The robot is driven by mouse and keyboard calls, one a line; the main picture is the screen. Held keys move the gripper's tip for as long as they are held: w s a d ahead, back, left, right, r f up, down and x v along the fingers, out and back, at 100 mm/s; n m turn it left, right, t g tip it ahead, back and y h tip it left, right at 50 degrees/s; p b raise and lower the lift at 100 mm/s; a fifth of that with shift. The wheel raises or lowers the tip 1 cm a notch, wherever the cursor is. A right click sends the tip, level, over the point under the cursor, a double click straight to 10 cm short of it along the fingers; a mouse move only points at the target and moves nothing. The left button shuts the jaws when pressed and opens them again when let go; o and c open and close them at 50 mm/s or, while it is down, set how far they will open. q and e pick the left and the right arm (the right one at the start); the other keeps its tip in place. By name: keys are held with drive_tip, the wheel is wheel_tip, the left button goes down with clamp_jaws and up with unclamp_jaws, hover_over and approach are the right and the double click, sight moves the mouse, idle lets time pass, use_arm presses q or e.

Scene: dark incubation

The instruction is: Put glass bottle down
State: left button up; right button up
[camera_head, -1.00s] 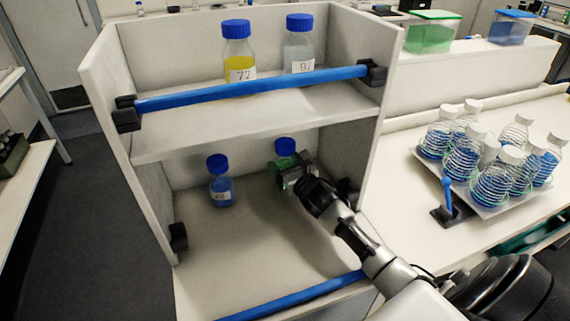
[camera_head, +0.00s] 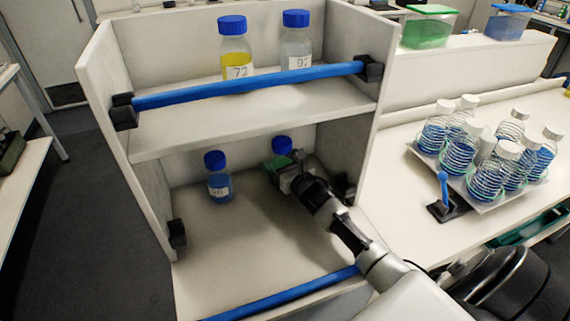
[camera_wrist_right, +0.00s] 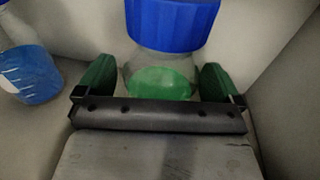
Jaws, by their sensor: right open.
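A glass bottle with a blue cap (camera_head: 281,145) and green contents stands at the back of the lower shelf (camera_head: 240,240). My right gripper (camera_head: 288,170) reaches in from the right and hides most of its body. In the right wrist view the bottle (camera_wrist_right: 165,72) stands between the two green fingers of my right gripper (camera_wrist_right: 160,82). The jaws are open, with a small gap showing on the finger sides. My left gripper is not in view.
A blue-liquid bottle (camera_head: 219,180) stands left on the same shelf. Two bottles, one yellow (camera_head: 236,60) and one clear (camera_head: 295,48), stand on the upper shelf behind a blue bar (camera_head: 250,85). A second blue bar (camera_head: 290,297) edges the lower shelf. A tray of flasks (camera_head: 490,205) sits right.

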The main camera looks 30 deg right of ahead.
drive_tip(key=shift+r, duration=0.2)
drive_tip(key=s+p, duration=0.4)
drive_tip(key=s, duration=0.8)
drive_tip(key=shift+a, duration=0.2)
